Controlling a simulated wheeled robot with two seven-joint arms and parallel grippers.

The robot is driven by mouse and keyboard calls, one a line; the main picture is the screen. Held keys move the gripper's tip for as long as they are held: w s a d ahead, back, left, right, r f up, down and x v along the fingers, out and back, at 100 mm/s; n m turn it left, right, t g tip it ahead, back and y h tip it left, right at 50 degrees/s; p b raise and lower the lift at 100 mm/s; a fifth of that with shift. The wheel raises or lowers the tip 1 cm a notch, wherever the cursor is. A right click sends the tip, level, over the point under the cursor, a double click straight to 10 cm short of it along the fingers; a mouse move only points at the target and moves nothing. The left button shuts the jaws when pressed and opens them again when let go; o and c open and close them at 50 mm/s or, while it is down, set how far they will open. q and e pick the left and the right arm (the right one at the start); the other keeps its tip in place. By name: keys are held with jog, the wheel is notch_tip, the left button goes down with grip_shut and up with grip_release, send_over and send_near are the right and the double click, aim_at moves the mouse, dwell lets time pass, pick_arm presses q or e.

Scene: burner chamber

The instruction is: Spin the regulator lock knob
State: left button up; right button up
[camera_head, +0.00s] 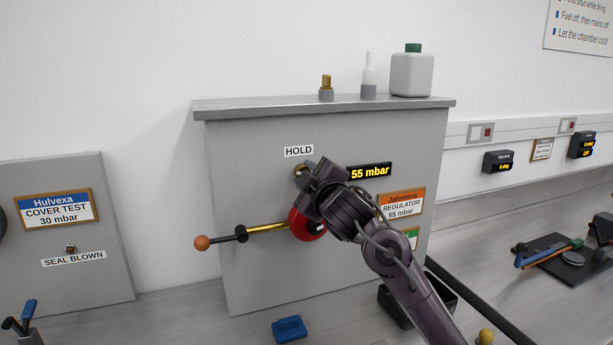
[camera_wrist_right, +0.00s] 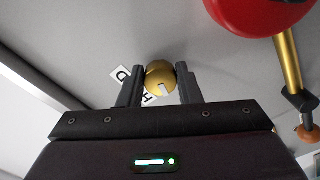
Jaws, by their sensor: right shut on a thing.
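The brass lock knob (camera_head: 299,169) sits on the grey panel (camera_head: 245,150) just under the HOLD label (camera_head: 298,151). In the right wrist view the round brass knob (camera_wrist_right: 160,78) has a pale slot mark and sits between the two fingers. My right gripper (camera_wrist_right: 160,88) is shut on the knob, one finger on each side. In the head view my right gripper (camera_head: 303,177) covers part of the knob, and its fingertips are hard to make out. My left gripper is not in view.
A red round part (camera_head: 305,225) with a brass rod (camera_head: 268,228) and orange-tipped end (camera_head: 202,243) is just below the gripper. A display (camera_head: 370,171) reads 55 mbar. Bottles stand on the panel's top ledge (camera_head: 300,102). A blue object (camera_head: 289,329) lies on the bench.

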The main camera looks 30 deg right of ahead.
jog(key=shift+f, duration=0.15)
jog(key=o, duration=1)
jog(key=shift+s, duration=0.1)
jog(key=b+v, duration=0.1)
jog(key=v, duration=0.6)
jog(key=shift+s, duration=0.3)
jog(key=shift+a, duration=0.1)
